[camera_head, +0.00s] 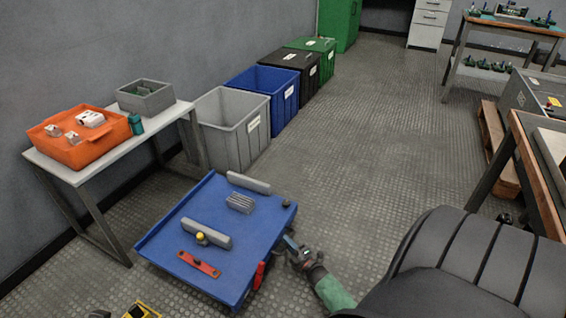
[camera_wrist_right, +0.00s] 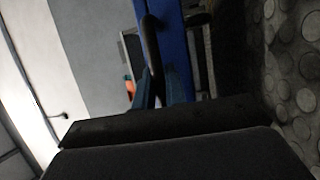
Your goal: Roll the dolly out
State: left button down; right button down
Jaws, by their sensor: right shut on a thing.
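The dolly (camera_head: 185,225) is a low blue platform on the floor, left of the middle in the head view. It carries two grey bars, a ribbed grey block (camera_head: 240,203) and a red bar (camera_head: 199,264). Its blue edge (camera_wrist_right: 172,22) also shows in the right wrist view, with a curved black handle (camera_wrist_right: 152,45) beside it. My right gripper (camera_head: 291,244) is at the dolly's right side. Its fingers (camera_wrist_right: 160,88) are shut on the black handle; the exact contact is dark and partly hidden.
A table (camera_head: 120,152) with an orange tray (camera_head: 85,150) stands left of the dolly. Grey (camera_head: 225,140), blue (camera_head: 262,108), black and green bins line the wall behind it. A workbench (camera_head: 520,150) and pallet stand right. The floor (camera_head: 370,130) between is clear.

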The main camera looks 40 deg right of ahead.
jog(key=shift+s+f, duration=0.15)
jog(key=shift+s, duration=0.1)
jog(key=c, duration=1.5)
grip_release()
jog(key=shift+o, duration=0.2)
jog(key=shift+s+a+f+p, duration=0.1)
jog(key=shift+s+f+p, duration=0.15)
jog(key=shift+s, duration=1.05)
jog(key=shift+s+f+p, duration=0.2)
jog(key=shift+s+p, duration=0.2)
jog(key=shift+s, duration=0.9)
jog(key=shift+s+a+f+p, duration=0.1)
jog(key=shift+s+f+p, duration=0.15)
jog(key=shift+s, duration=1.05)
jog(key=shift+r, duration=0.1)
